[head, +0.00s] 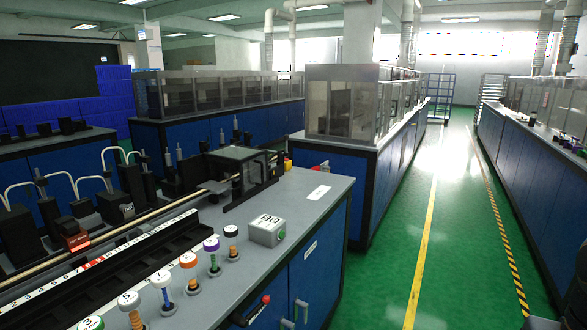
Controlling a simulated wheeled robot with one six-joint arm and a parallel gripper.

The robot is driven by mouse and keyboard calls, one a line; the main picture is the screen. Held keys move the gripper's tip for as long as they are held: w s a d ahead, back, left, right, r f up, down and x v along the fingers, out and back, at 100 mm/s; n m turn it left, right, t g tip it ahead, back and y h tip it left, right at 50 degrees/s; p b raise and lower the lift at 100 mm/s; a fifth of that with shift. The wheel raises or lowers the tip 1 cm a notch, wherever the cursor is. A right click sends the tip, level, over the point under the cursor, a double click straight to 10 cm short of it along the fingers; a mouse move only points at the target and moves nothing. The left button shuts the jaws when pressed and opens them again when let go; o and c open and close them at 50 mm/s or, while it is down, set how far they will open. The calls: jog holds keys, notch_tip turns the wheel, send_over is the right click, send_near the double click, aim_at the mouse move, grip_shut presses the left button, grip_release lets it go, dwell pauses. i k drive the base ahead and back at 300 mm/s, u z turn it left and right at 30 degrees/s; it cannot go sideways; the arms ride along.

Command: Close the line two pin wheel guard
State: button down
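A clear guard with a dark frame (252,170) stands near the far end of the grey-topped blue bench (318,222) on the left. It may be the pin wheel guard; I cannot read a line number on it. A pale strip or rod (110,238) runs along the bench towards it. Whether the guard is open or shut is too small and dark to tell, and the wheel inside is not clear. My gripper is not in view.
A red-knobbed lever (265,299) sticks out in front. Another blue bench with clear covers (342,108) stands beyond. The green aisle (400,260) is clear.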

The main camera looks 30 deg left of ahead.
aim_at(253, 163)
jog(key=i, duration=2.05)
jog(key=u, duration=2.3)
